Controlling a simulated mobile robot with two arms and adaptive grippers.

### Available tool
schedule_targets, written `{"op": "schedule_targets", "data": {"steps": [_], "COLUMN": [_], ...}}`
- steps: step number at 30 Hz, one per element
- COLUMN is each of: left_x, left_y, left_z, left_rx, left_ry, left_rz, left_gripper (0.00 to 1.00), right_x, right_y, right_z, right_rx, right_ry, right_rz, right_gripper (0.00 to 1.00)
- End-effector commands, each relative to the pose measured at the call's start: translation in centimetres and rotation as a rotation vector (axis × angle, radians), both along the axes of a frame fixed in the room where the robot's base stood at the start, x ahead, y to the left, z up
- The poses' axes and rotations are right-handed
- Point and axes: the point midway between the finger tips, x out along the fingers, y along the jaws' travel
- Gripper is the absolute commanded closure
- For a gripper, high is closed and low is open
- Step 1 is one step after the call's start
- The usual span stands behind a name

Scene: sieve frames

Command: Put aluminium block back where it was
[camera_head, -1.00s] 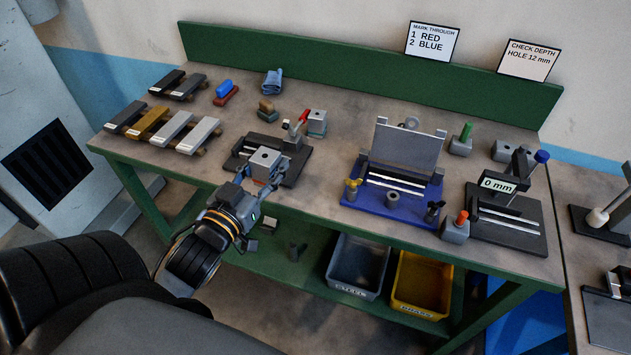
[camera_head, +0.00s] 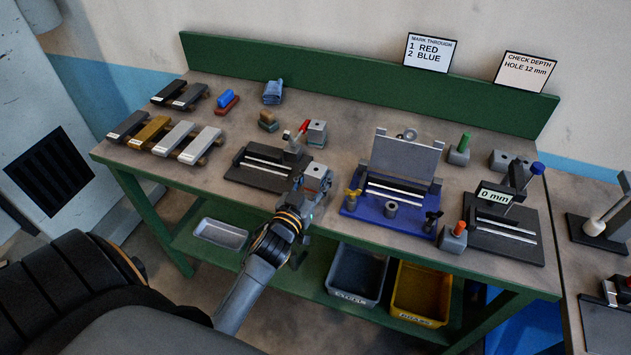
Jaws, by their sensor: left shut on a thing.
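My left gripper (camera_head: 311,188) is shut on a small light grey block (camera_head: 317,172) with a dark round hole in its top, which I take for the aluminium block. The gripper holds it near the front edge of the bench, to the right of the black clamp fixture (camera_head: 262,178). Its lower part is hidden by the fingers. A similar grey block (camera_head: 317,133) with a hole stands behind the fixture, beside the red-handled clamp (camera_head: 299,133). The fixture's bed shows no block on it. My right gripper is not in view.
The blue fixture (camera_head: 385,210) with a raised grey plate stands right of the held block. The depth gauge (camera_head: 500,215) is farther right. Several labelled bars (camera_head: 170,137) lie at the left. Grey (camera_head: 357,272) and yellow (camera_head: 420,290) bins sit below. Bare bench lies left of the clamp fixture.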

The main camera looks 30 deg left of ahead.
Motion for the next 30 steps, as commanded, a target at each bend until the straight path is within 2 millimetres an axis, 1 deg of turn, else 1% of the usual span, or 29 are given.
{"op": "schedule_targets", "data": {"steps": [1, 2, 4, 16, 17, 18, 19, 20, 30], "left_x": [-0.1, -0.1, -0.1, -0.1, -0.2, -0.2, -0.2, -0.2, -0.2], "left_y": [0.0, 0.0, 0.0, 0.0, 0.0, 0.0, 0.0, 0.0, 0.0], "left_z": [-0.7, -0.7, -1.1, -1.9, -2.0, -1.9, -1.9, -1.9, -2.0], "left_rx": [-0.005, -0.004, -0.003, -0.002, -0.002, -0.001, -0.001, -0.001, -0.001], "left_ry": [0.004, 0.002, 0.001, 0.0, 0.003, 0.003, 0.003, 0.003, 0.004], "left_rz": [0.002, 0.001, 0.001, 0.0, 0.0, 0.0, 0.0, 0.0, 0.0], "left_gripper": [1.0, 1.0, 1.0, 1.0, 0.55, 0.46, 0.4, 0.36, 0.36], "right_x": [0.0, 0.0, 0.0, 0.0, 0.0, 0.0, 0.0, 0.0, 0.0], "right_y": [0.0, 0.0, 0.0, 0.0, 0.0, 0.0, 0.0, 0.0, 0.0], "right_z": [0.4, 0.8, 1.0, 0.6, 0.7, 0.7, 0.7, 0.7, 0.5], "right_rx": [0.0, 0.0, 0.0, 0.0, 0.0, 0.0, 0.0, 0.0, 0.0], "right_ry": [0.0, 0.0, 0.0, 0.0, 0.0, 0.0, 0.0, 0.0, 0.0], "right_rz": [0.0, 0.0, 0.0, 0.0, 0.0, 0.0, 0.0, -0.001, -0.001], "right_gripper": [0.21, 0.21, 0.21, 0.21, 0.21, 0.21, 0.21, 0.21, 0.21]}}
